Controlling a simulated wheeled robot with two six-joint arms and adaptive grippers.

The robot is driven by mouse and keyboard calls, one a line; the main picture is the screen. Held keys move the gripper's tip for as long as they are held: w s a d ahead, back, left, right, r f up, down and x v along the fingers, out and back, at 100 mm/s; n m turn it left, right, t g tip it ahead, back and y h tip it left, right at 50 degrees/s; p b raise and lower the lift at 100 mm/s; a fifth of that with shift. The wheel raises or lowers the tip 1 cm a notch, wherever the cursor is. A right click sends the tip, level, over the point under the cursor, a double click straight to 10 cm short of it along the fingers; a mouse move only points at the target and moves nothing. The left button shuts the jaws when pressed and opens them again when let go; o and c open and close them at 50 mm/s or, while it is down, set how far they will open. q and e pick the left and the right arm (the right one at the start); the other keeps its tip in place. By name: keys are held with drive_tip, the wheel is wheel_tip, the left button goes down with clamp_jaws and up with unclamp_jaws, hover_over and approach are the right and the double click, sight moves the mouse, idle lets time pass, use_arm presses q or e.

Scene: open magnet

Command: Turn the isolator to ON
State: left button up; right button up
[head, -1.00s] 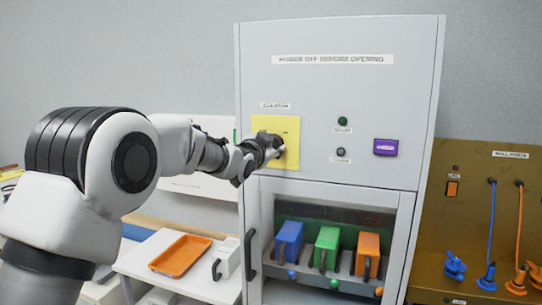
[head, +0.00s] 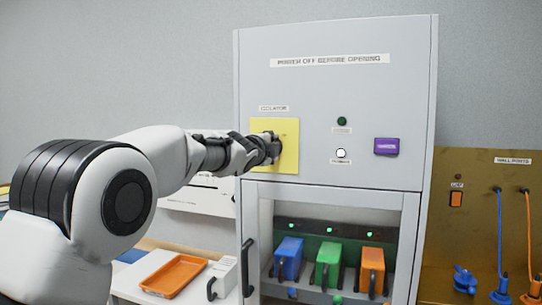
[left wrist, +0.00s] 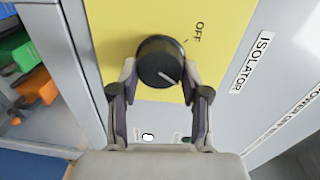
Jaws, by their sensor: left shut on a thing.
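The isolator is a round black knob (left wrist: 160,62) on a yellow plate (head: 289,152) on the grey cabinet's upper front. My left gripper (head: 270,148) is at the knob; in the left wrist view its two fingers (left wrist: 160,82) are shut on the knob's sides. The knob's white pointer line slants toward the lower right of the wrist view, away from the printed OFF (left wrist: 197,32). No ON marking is visible. A white lamp (head: 340,153) on the panel is lit. My right gripper is not in view.
A dark green lamp (head: 342,121) and a purple box (head: 386,146) sit right of the plate. Below, behind a door with a black handle (head: 248,267), stand blue, green and orange modules (head: 328,262) with green lights above. A brown wall-port panel (head: 480,200) is at right.

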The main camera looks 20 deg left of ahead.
use_arm(q)
drive_tip(key=shift+m+b, duration=0.4)
drive_tip(key=shift+m, duration=0.7)
drive_tip(key=o, duration=1.1)
drive_tip(key=shift+d, duration=0.1)
drive_tip(key=shift+o, duration=0.2)
drive_tip(key=shift+s, duration=0.1)
